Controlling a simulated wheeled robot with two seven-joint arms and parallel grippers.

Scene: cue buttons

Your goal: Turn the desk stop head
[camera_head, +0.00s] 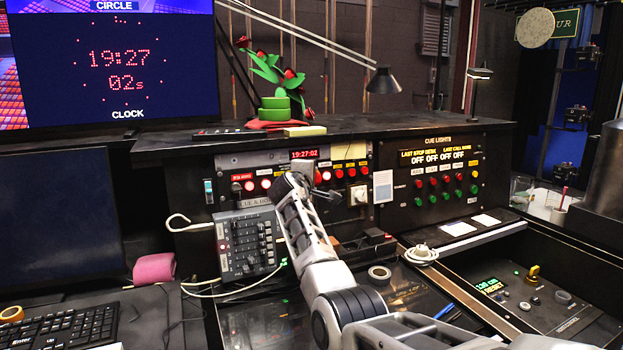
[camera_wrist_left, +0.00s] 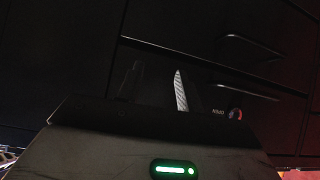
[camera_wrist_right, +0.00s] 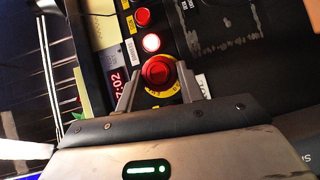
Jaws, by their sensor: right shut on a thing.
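The desk stop head (camera_wrist_right: 158,70) is a round red mushroom button on a yellow ring, seen in the right wrist view. My right gripper (camera_wrist_right: 157,78) has one finger on each side of it and is shut on it. In the head view my right gripper (camera_head: 300,172) reaches the middle desk panel and hides the stop head. My left gripper (camera_wrist_left: 156,80) shows only in the dark left wrist view, with its fingers apart and nothing visible between them, in front of dark drawer-like fronts.
Lit red buttons (camera_head: 266,183) and a red clock display (camera_head: 304,154) are close around the right gripper. A cue lights panel (camera_head: 440,180) stands to the right. A grey keypad box (camera_head: 246,243) and a white cable hook (camera_head: 188,222) are at the left.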

